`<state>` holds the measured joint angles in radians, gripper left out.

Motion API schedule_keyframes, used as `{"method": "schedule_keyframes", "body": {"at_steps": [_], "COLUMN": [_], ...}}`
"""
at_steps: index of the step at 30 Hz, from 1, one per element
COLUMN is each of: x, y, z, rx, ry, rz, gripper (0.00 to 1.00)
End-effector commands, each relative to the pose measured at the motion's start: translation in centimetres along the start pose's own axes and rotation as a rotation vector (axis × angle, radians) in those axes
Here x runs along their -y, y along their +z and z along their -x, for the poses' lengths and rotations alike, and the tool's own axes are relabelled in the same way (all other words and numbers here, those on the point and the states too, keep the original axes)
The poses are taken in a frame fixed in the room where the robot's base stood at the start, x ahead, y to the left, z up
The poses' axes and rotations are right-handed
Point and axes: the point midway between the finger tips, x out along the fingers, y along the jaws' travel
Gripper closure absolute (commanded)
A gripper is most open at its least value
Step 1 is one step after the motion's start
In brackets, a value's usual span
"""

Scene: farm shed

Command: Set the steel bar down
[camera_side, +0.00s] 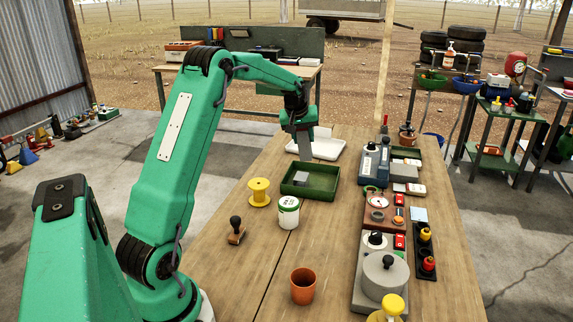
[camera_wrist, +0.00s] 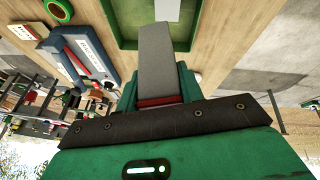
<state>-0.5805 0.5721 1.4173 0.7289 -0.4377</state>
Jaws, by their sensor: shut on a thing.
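My gripper (camera_side: 298,118) is shut on the steel bar (camera_side: 304,144), a flat grey piece that hangs down from the jaws. In the wrist view the bar (camera_wrist: 168,48) sticks out from between the jaws (camera_wrist: 160,98), with a red strip beside its base. In the side view its lower end appears above the far part of a green tray (camera_side: 322,190). The tray's green rim (camera_wrist: 127,30) shows beyond the bar in the wrist view. I cannot tell whether the bar touches the tray. A small grey block (camera_side: 300,178) lies in the tray.
A white tray (camera_side: 328,150) lies behind the bar. A yellow spool (camera_side: 260,190), a white-and-green tin (camera_side: 288,212), a stamp (camera_side: 236,232) and an orange pot (camera_side: 303,286) stand nearer. The table's front left is clear.

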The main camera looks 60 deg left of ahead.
Motion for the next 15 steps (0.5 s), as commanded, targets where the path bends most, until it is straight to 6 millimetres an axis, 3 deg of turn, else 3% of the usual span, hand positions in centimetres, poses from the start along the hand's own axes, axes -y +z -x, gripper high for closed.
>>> {"method": "schedule_keyframes", "body": {"at_steps": [5,15], "x": [-3.2,-8.3], "y": [4.0,14.2], "z": [0.8,2.8], "rx": [0.011,0.034], "ry": [0.031,0.100], "rz": [-0.146,-0.485], "gripper": [0.94,0.94]}}
